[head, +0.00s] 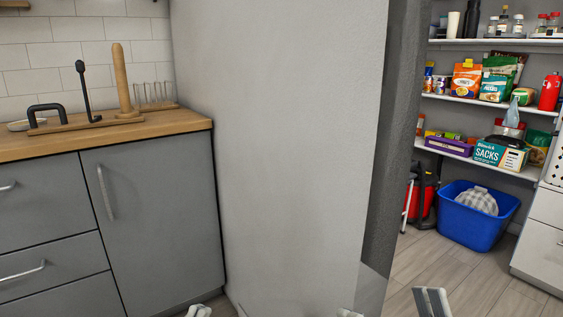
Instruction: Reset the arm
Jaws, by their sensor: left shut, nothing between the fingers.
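The rest of that arm is below the picture.
A grey wall (285,150) stands in the middle. Left of it is a grey cabinet (150,215) with a wooden counter (180,123).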

